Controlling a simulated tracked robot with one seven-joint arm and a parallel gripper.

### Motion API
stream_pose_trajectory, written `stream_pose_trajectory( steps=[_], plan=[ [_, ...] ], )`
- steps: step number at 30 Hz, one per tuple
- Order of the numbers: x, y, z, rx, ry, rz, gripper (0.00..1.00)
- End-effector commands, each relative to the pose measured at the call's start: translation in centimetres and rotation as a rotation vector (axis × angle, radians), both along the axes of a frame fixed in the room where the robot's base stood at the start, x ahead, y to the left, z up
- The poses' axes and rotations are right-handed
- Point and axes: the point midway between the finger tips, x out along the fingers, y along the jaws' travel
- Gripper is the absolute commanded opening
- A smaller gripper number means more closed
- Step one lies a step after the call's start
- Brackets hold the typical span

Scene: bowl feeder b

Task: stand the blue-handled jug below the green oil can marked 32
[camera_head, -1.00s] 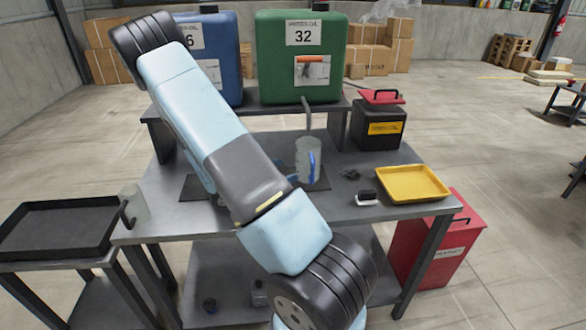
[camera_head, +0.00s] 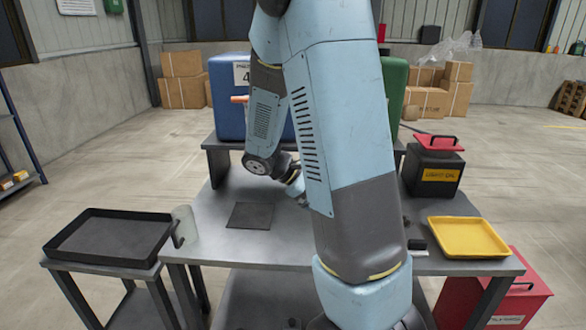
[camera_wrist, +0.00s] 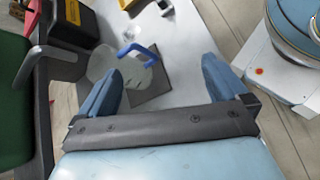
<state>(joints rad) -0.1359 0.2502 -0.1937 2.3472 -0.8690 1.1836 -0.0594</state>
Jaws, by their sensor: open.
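The blue-handled jug (camera_wrist: 105,64) stands upright in the wrist view, with its handle (camera_wrist: 138,52) to the right; my arm hides it in the head view. It stands on or at the edge of a dark mat (camera_wrist: 152,82), close to the grey spout (camera_wrist: 60,58) of the green oil can (camera_wrist: 14,105). Whether it is centred under the spout I cannot tell. The green can (camera_head: 394,88) is mostly behind my arm in the head view, its number hidden. My gripper (camera_wrist: 160,70) is open, with the jug near its left finger; nothing shows gripped.
A blue can (camera_head: 228,115) stands left on the raised shelf, with an empty dark mat (camera_head: 250,215) below. A black-handled jug (camera_head: 186,226) is by the black tray (camera_head: 60,240). A yellow tray (camera_head: 468,237) and black light oil box (camera_head: 432,172) are right.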

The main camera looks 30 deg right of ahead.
Motion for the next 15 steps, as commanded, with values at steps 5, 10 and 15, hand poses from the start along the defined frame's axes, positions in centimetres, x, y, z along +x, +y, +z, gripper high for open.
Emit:
stream_pose_trajectory(
  steps=[5, 10, 15],
  plan=[
    [-1.7, 2.1, 2.8, 0.113, -0.166, -0.082, 1.0],
    [-3.3, 4.3, 5.2, 0.222, -0.317, -0.152, 1.0],
    [-4.9, 6.5, 7.6, 0.332, -0.469, -0.215, 1.0]
  ],
)
